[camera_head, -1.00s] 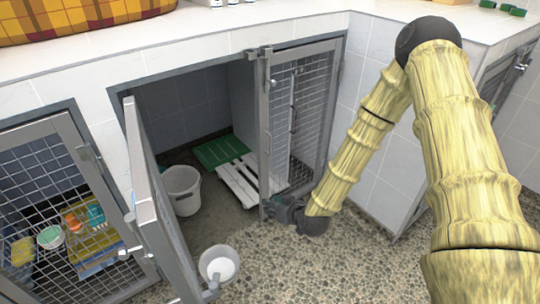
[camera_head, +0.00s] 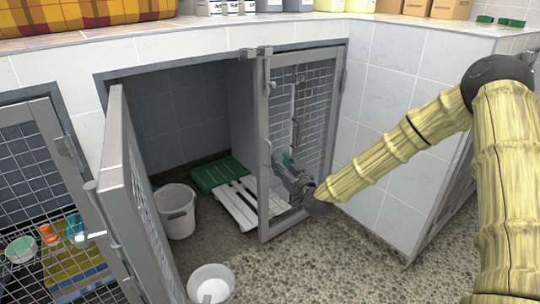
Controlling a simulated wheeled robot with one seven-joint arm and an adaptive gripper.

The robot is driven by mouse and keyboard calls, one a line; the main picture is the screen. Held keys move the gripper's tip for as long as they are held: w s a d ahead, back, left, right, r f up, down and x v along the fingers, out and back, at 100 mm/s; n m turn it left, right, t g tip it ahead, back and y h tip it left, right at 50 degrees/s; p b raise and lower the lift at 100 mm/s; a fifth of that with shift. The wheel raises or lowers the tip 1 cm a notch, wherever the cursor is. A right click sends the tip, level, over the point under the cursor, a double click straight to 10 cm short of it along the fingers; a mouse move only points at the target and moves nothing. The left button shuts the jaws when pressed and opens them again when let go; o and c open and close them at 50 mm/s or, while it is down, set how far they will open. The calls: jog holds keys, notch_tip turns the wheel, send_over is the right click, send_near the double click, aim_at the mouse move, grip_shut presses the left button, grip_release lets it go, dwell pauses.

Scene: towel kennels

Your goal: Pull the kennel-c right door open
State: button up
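The right mesh door (camera_head: 265,150) of the middle kennel has a grey metal frame, a vertical bar (camera_head: 294,105) and a latch at its upper left corner. I take it as the kennel-c right door; no label is readable. Its lower free edge stands out over the floor, so it looks partly swung outward. My gripper (camera_head: 284,162) is at the lower middle of this door, just below the vertical bar. Whether it touches the mesh or bar is unclear. Its fingers are small and partly hidden, so their opening cannot be told.
The kennel's left door (camera_head: 118,165) stands swung outward. Another bucket (camera_head: 211,286) stands in front. A tiled wall (camera_head: 395,130) borders the right; speckled floor (camera_head: 320,265) is clear.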

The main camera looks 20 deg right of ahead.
aim_at(270, 151)
jog(key=shift+w+a+b, duration=0.25)
jog(key=shift+w+b, duration=0.25)
jog(key=shift+w, duration=1)
jog(key=shift+w+a+b, duration=0.25)
jog(key=shift+w+b, duration=0.2)
jog(key=shift+w, duration=1)
jog(key=shift+w+a+b, duration=0.25)
jog(key=shift+w+b, duration=0.25)
jog(key=shift+w, duration=1)
grip_shut()
